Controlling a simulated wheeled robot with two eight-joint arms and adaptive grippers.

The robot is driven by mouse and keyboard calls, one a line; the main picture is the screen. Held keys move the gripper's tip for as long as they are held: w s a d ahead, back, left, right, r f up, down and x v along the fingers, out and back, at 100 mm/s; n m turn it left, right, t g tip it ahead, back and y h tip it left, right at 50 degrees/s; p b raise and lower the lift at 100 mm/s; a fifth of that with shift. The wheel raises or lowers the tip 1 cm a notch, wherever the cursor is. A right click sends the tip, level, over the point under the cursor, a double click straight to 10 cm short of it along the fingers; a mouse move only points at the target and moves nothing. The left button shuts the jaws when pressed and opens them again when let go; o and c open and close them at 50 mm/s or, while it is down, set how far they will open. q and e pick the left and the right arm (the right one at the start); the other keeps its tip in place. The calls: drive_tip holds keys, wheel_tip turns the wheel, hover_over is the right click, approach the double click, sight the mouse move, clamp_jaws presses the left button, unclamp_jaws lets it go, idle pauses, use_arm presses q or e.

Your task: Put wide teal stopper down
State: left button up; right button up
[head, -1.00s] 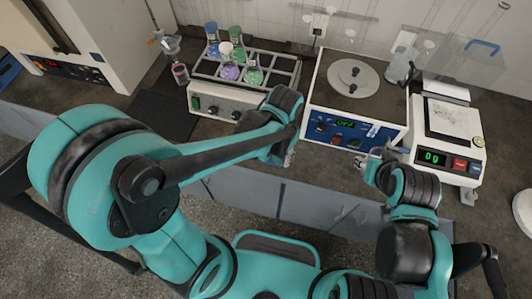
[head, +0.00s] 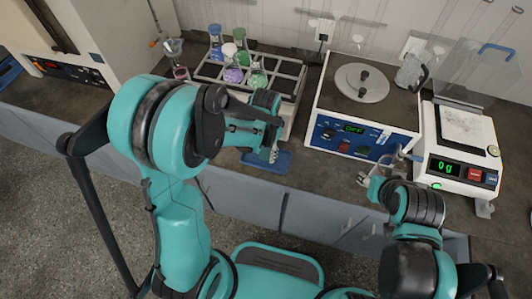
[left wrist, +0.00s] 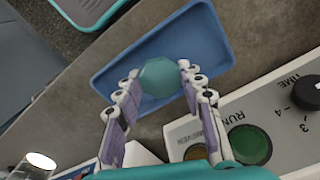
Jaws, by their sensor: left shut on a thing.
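The teal stopper (left wrist: 160,77) shows in the left wrist view as a faceted teal top between the two fingertips of my left gripper (left wrist: 160,85). My left gripper is shut on it, above the blue tray (left wrist: 213,45). I cannot tell whether the stopper touches the tray floor. In the head view, my left gripper (head: 269,153) is over the blue tray (head: 280,166) at the bench's front edge, and the stopper is hidden there. My right gripper (head: 372,181) is in front of the bench at the right, beside some clear glass; its jaws are too unclear to read.
A flask rack (head: 297,67) with several stoppered flasks stands behind the tray. A blue-fronted shaker (head: 345,138) stands to its right, then a balance (head: 465,165). In the wrist view, a control panel with a green button (left wrist: 250,145) lies close to the tray.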

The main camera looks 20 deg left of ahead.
use_arm(q)
drive_tip(key=shift+r, duration=0.1)
drive_tip(key=shift+f, duration=0.2)
drive_tip(key=o, duration=0.9)
drive_tip(key=shift+r, duration=0.1)
